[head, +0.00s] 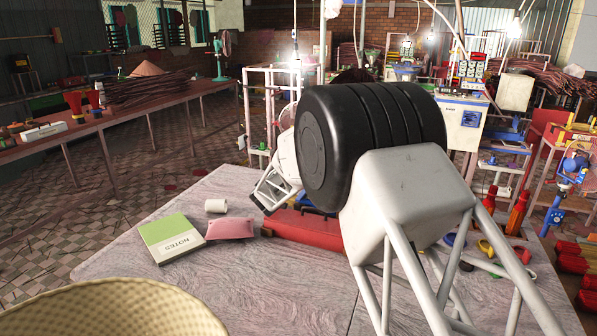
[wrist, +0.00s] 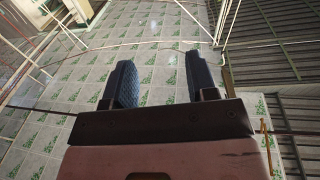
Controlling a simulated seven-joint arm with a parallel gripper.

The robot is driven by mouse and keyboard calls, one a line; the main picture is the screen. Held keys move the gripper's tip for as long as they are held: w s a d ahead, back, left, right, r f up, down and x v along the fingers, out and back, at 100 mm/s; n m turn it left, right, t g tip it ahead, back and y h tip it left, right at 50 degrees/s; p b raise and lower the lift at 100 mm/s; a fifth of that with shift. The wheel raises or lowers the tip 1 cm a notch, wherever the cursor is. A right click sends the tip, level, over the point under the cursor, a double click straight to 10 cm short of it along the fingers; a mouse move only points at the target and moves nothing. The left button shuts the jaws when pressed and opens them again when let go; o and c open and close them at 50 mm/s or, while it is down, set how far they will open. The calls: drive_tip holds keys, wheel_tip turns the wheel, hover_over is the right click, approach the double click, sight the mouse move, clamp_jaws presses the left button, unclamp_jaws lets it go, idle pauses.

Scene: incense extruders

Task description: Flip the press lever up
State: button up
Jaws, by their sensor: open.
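I cannot pick out the press lever with certainty in either view; my arm covers a large part of the middle of the head view. A white machine with a blue panel (head: 463,122) stands beyond the table, and I cannot tell whether it is the press. My gripper (wrist: 160,82) is open and empty in the wrist view. Its two dark blue padded fingers are apart, with only pale green-patterned floor tiles between and beyond them. In the head view I cannot make out the fingertips.
The near table (head: 130,235) holds a green and white notebook (head: 172,239), a pink pad (head: 230,228), a white roll (head: 215,206), a red case (head: 303,228) and red bottles (head: 517,213). A woven basket (head: 110,308) is at the front left. Thin white frames border the floor.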

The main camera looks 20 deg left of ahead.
drive_tip(key=s, duration=0.6)
drive_tip(key=shift+a+f, duration=0.25)
drive_tip(key=shift+a, duration=0.15)
drive_tip(key=shift+s, duration=0.1)
drive_tip(key=s+d+r+m+g+h, duration=0.1)
drive_tip(key=s+d+r+g+h, duration=0.15)
drive_tip(key=d, duration=0.85)
drive_tip(key=s+d+r+g+h, duration=0.2)
drive_tip(key=d+r+g, duration=0.15)
drive_tip(key=d, duration=0.65)
drive_tip(key=s+d+r+m+g+h, duration=0.15)
drive_tip(key=d+r, duration=0.25)
drive_tip(key=d, duration=0.7)
drive_tip(key=s+d+r+g, duration=0.2)
drive_tip(key=s+d+g, duration=0.4)
drive_tip(key=s+d, duration=0.9)
drive_tip(key=s+d+f+n+y, duration=0.1)
drive_tip(key=s+d+y, duration=0.2)
drive_tip(key=s, duration=0.7)
drive_tip(key=s+d+f+n+g+y, duration=0.1)
drive_tip(key=s+d+y, duration=0.1)
drive_tip(key=s, duration=0.8)
drive_tip(key=s+d+f+n+g+y, duration=0.1)
drive_tip(key=s+d, duration=0.4)
drive_tip(key=s, duration=0.6)
drive_tip(key=f+y, duration=0.1)
drive_tip(key=y, duration=0.1)
drive_tip(key=shift+y, duration=0.3)
